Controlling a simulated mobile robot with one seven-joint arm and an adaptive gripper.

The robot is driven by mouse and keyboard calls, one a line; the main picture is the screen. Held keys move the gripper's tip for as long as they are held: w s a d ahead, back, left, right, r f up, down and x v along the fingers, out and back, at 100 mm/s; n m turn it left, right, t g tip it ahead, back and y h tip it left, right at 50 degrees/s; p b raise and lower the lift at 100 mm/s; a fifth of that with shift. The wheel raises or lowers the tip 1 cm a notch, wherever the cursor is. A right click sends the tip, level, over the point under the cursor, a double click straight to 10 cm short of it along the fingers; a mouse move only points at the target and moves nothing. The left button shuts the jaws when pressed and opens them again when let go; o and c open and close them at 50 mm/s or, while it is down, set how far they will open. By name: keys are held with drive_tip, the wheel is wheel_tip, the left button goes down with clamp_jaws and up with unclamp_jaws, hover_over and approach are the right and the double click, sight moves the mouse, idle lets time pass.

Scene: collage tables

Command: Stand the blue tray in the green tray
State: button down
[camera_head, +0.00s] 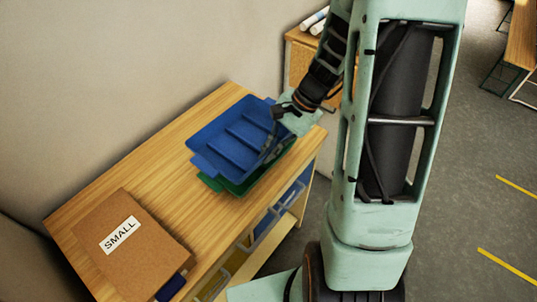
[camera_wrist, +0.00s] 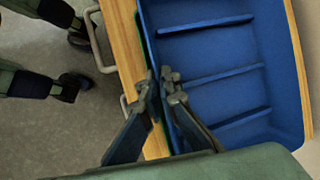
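The blue tray (camera_head: 235,142), with several cross ribs, lies over the green tray (camera_head: 238,187) on the wooden table. It hides most of the green tray, whose near edge and a corner tab show below it. I cannot tell whether the blue tray is fully seated or held slightly above. My gripper (camera_head: 274,146) is at the blue tray's right side. In the wrist view, the fingertips (camera_wrist: 162,80) are close together, one on each side of the rim of the blue tray (camera_wrist: 215,52), and appear closed on it.
A brown board labelled SMALL (camera_head: 134,238) lies at the table's near left. The wooden table (camera_head: 120,178) has bare top between the board and the trays. Drawers (camera_head: 262,225) sit under its front edge. A wall runs behind it. Another wooden cabinet (camera_head: 298,62) stands beyond.

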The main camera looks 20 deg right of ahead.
drive_tip(key=shift+w+f+b, duration=0.1)
drive_tip(key=shift+f+b, duration=0.25)
drive_tip(key=shift+f, duration=0.15)
drive_tip(key=f, duration=0.1)
drive_tip(key=b, duration=0.1)
drive_tip(key=f+b, duration=0.1)
drive_tip(key=shift+w+d+f, duration=0.15)
drive_tip(key=shift+w+f, duration=0.1)
drive_tip(key=shift+f, duration=0.05)
drive_tip(key=shift+s+f, duration=0.1)
drive_tip(key=shift+f, duration=0.05)
drive_tip(key=shift+f, duration=0.1)
drive_tip(key=shift+s+f+b, duration=0.25)
drive_tip(key=shift+f+b, duration=0.3)
drive_tip(key=shift+b, duration=0.15)
drive_tip(key=c, duration=2.2)
unclamp_jaws()
drive_tip(key=shift+o, duration=0.2)
drive_tip(key=shift+w+f, duration=0.2)
drive_tip(key=shift+w, duration=0.1)
drive_tip(key=shift+s+r, duration=0.1)
drive_tip(key=shift+r, duration=0.2)
